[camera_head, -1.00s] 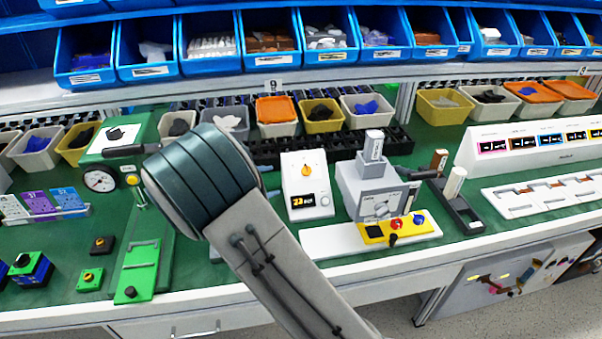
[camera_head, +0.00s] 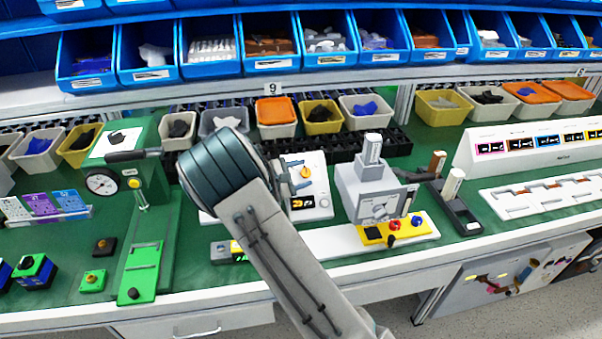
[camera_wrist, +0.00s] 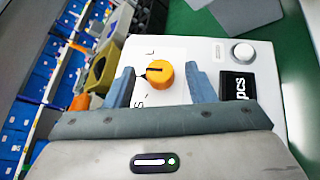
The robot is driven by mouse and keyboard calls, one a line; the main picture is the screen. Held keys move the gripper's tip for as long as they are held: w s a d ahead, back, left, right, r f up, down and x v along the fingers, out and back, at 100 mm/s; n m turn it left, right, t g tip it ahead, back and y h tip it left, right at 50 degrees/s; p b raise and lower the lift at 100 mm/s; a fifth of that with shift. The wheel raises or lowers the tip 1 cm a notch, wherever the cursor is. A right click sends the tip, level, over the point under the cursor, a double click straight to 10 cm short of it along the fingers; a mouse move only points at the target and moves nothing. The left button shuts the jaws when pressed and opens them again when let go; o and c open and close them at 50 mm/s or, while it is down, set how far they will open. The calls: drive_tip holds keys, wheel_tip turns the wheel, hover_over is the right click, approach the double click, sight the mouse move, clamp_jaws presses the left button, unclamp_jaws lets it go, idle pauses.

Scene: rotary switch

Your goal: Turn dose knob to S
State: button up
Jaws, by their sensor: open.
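The orange dose knob (camera_wrist: 160,74) stands on the white face of a box (camera_head: 320,184). In the wrist view a dark pointer line on the knob points to the left, and an S-like letter shows on the face below it. My gripper (camera_wrist: 158,84) is open, with one blue-grey finger on each side of the knob; contact cannot be made out. In the head view the gripper (camera_head: 293,174) reaches over the left part of the box, and the knob (camera_head: 305,172) shows just right of the fingers.
A grey device (camera_head: 375,190) with a yellow panel (camera_head: 398,231) stands to the right. A green press (camera_head: 145,200) stands to the left. Blue bins (camera_head: 270,61) and small tubs line the shelves behind. Green bench shows between the stations.

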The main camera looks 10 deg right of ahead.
drive_tip(key=c, duration=1)
